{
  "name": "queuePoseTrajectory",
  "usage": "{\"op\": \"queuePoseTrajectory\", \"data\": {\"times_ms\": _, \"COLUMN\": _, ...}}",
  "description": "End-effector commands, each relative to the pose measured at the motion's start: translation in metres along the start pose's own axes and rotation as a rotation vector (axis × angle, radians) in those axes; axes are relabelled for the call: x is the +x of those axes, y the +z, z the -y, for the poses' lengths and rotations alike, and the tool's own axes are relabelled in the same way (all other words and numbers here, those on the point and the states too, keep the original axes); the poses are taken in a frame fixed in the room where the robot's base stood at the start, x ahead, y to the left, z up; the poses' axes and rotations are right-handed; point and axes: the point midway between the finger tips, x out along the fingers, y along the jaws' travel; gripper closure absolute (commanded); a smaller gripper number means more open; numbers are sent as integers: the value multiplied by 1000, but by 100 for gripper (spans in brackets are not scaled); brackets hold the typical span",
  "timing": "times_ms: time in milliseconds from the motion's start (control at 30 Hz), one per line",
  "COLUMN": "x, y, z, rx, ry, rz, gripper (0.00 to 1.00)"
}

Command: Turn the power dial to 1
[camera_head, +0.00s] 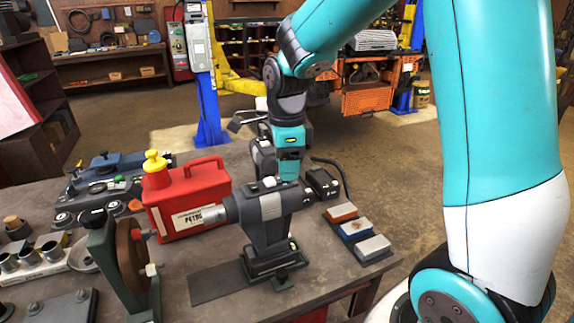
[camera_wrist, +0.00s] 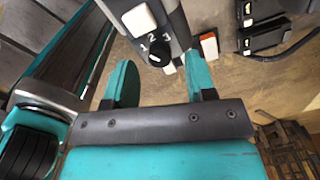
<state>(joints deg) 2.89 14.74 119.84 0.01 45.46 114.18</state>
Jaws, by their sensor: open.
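The power dial (camera_wrist: 160,53) is a small black knob with a white mark on it. It sits on the end of a grey and black machine (camera_wrist: 172,22), with white numerals 1, 2 and 3 arched above it. I cannot tell for certain which numeral it points to. My gripper (camera_wrist: 160,78) is open, its two teal fingers apart on either side of the dial's line; contact with the dial does not show. In the head view a grey machine (camera_head: 263,220) stands on the bench with my wrist just behind it. The dial and my fingertips are hidden there.
A red petrol can (camera_head: 185,200) and a brown wheel on a stand (camera_head: 130,255) are left of the machine. Coloured blocks (camera_head: 357,228) and a black box (camera_head: 322,183) with a cable are to its right. Open floor lies beyond the bench.

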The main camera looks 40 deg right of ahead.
Motion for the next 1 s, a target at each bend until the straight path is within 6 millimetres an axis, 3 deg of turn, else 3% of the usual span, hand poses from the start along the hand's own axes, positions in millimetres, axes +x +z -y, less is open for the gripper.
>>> {"op": "queuePoseTrajectory", "data": {"times_ms": 200, "x": 16, "y": 0, "z": 0, "rx": 0, "ry": 0, "rz": 0, "gripper": 49}}
{"op": "queuePoseTrajectory", "data": {"times_ms": 467, "x": 17, "y": 0, "z": 0, "rx": 0, "ry": -1, "rz": 0, "gripper": 49}}
{"op": "queuePoseTrajectory", "data": {"times_ms": 700, "x": 16, "y": 0, "z": 0, "rx": 0, "ry": -1, "rz": 0, "gripper": 99}}
{"op": "queuePoseTrajectory", "data": {"times_ms": 867, "x": 16, "y": 0, "z": 0, "rx": -32, "ry": 0, "rz": 0, "gripper": 99}}
{"op": "queuePoseTrajectory", "data": {"times_ms": 1000, "x": 16, "y": 0, "z": 0, "rx": -171, "ry": -1, "rz": 0, "gripper": 99}}
